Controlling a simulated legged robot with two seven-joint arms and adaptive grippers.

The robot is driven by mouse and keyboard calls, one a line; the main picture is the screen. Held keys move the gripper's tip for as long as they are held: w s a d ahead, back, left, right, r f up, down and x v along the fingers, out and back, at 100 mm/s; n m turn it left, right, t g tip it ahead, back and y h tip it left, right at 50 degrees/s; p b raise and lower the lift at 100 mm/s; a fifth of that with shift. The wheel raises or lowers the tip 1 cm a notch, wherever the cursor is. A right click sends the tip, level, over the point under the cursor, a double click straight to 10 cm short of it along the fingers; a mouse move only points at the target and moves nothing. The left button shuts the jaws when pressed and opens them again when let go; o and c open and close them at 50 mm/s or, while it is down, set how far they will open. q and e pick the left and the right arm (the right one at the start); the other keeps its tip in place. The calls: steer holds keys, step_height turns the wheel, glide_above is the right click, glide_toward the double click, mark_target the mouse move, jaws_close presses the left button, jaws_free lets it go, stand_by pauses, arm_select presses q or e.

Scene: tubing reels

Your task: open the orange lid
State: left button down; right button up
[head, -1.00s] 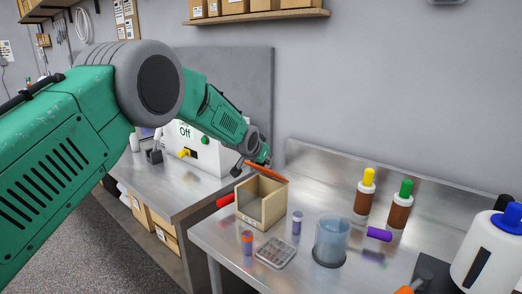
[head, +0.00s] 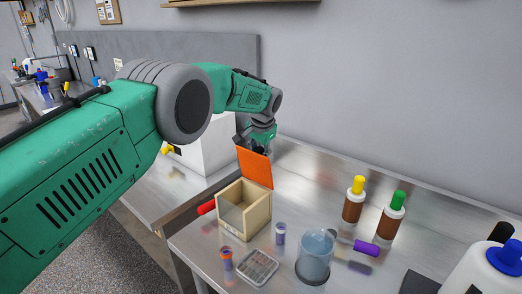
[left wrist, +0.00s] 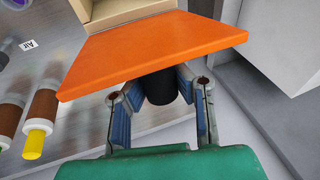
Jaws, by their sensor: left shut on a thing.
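The orange lid (head: 256,169) stands steeply tilted at the back edge of a beige open-topped box (head: 258,217) on the metal bench. The box's inside is visible from above. In the left wrist view the lid (left wrist: 150,50) spans the upper middle, with part of the box (left wrist: 122,12) beyond it. My left gripper (head: 257,146) is behind the lid at its upper edge. Its blue-padded fingers (left wrist: 160,105) are shut on a black knob (left wrist: 160,88) at the lid; the lid partly hides the knob. My right gripper is not in view.
A red cylinder (head: 206,207) lies left of the box. In front are small vials (head: 280,233), a grey tray (head: 258,267) and a beaker of blue liquid (head: 315,255). Brown bottles (head: 390,221) stand right. A white box (head: 207,150) stands behind my arm.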

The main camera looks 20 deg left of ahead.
arm_select(q)
steer(key=shift+w+r, duration=0.15)
steer(key=shift+r, duration=0.05)
steer(key=c, duration=1.3)
jaws_free()
steer(key=shift+o, duration=0.2)
steer(key=shift+f, duration=0.1)
steer(key=v, duration=1.2)
